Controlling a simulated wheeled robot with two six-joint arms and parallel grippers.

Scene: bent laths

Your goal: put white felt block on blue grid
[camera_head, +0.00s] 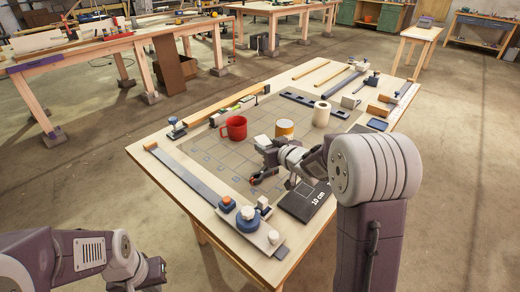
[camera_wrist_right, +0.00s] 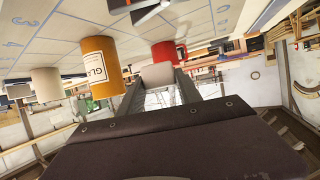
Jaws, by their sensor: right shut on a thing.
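My right gripper (camera_head: 262,166) is over the grid mat in the middle of the table, shut on a pale block. The blue grid (camera_head: 205,158) is a grey mat with thin lines and blue marks, and some blue numbers show in the wrist view. My left gripper (camera_head: 155,272) is low at the bottom left, off the table; its fingers do not show clearly.
A red mug (camera_head: 236,128), an orange-yellow can (camera_head: 284,128) and a white roll (camera_head: 321,114) stand behind the right gripper. A black 10 cm plate (camera_head: 306,203) lies to its right. Clamps and a metal lath (camera_head: 190,177) line the front left edge. The mat's left part is clear.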

